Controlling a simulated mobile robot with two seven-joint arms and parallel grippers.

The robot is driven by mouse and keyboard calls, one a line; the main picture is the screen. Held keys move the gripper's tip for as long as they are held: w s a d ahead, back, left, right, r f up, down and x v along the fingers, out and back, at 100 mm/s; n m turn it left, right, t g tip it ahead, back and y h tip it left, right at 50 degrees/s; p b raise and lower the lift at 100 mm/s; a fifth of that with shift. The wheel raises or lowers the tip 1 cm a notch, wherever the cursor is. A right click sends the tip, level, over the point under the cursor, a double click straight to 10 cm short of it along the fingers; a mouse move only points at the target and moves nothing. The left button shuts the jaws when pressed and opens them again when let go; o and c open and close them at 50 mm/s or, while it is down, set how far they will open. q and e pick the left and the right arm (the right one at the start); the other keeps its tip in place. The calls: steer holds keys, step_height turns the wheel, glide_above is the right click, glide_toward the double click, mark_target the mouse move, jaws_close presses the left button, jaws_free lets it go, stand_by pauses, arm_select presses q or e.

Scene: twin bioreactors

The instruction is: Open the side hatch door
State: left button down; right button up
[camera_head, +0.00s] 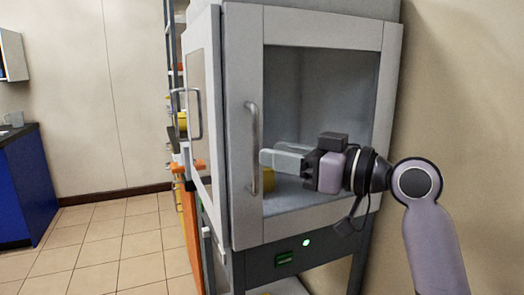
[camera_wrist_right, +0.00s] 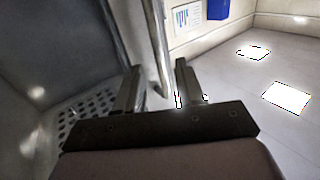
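A grey cabinet stands in the middle of the head view. Its right-hand face carries a windowed door (camera_head: 244,205) with a vertical bar handle (camera_head: 254,120) at its left edge; the door looks shut. Its left face has another windowed panel (camera_head: 213,50) with its own handle (camera_head: 198,113). I cannot tell which one is the side hatch. My right gripper (camera_head: 268,160) is open beside the right-hand door's handle. In the right wrist view, the handle bar (camera_wrist_right: 155,45) runs down between the two spread fingers (camera_wrist_right: 158,85); contact is not clear. My left gripper is not in view.
A green indicator light (camera_head: 306,243) and a small display (camera_head: 285,258) sit below the door. A blue counter (camera_head: 20,190) stands far left. Tiled floor (camera_head: 110,240) is clear between. A wall (camera_head: 460,90) is close on the right.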

steer(key=x, duration=0.4)
jaws_close()
